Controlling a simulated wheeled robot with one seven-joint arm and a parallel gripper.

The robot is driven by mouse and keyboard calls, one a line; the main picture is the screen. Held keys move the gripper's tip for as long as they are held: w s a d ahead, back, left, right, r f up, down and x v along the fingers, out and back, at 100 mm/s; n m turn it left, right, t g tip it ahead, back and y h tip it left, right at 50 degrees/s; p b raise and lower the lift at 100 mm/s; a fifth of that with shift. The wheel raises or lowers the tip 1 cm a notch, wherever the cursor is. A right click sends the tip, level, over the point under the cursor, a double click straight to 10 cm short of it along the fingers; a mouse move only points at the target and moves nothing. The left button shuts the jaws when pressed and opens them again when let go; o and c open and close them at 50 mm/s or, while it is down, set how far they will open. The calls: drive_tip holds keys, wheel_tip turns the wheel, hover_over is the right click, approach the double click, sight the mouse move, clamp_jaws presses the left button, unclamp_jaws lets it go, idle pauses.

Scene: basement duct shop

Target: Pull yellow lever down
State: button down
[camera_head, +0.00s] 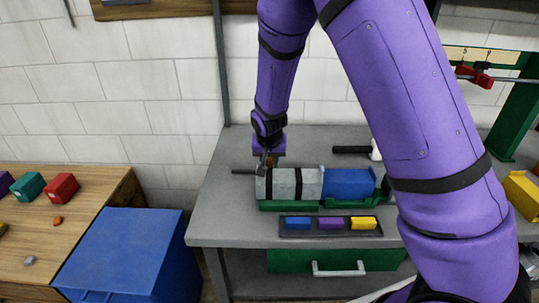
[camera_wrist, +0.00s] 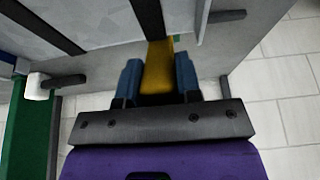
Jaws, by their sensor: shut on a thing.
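The yellow lever (camera_wrist: 158,62) shows in the wrist view as a short bar next to the grey machine body (camera_wrist: 62,22) with black bands. My gripper (camera_wrist: 159,72) has its two blue fingers on either side of the bar and is shut on it. In the head view my gripper (camera_head: 266,160) is at the left end of the banded grey and blue machine (camera_head: 350,183), pointing down. There the lever is mostly hidden by the gripper, with only a small yellow patch beside it.
A dark tray with blue, purple and yellow blocks (camera_head: 363,223) lies in front of the machine on the grey bench (camera_head: 215,215). A black-handled tool (camera_head: 350,150) lies behind it. A blue bin (camera_head: 120,255) and a wooden table (camera_head: 95,185) with coloured blocks stand left.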

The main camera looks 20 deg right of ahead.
drive_tip(key=shift+s+f, duration=0.1)
drive_tip(key=shift+f, duration=0.05)
drive_tip(key=c, duration=0.8)
unclamp_jaws()
